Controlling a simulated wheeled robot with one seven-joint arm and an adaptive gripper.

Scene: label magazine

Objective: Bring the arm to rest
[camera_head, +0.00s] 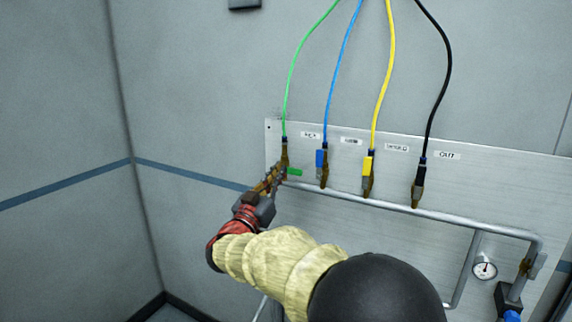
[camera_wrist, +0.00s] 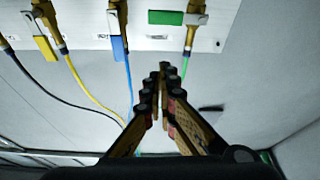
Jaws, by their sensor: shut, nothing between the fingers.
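My gripper (camera_head: 272,179) is at the left end of the wall panel, close to the brass fitting where the green cable (camera_head: 294,80) comes down. It also shows in the wrist view (camera_wrist: 163,70), with its fingers together and nothing between them. In the wrist view the green tag (camera_wrist: 177,18) and its fitting (camera_wrist: 194,12) lie beyond the fingertips, and a gap shows between them and the fingers. My arm reaches up from the bottom of the head view, in a pale yellow sleeve.
The metal panel (camera_head: 480,182) carries blue (camera_head: 341,75), yellow (camera_head: 385,80) and black (camera_head: 447,75) cables to the right of the green one. Bare wall (camera_head: 190,90) lies to the left.

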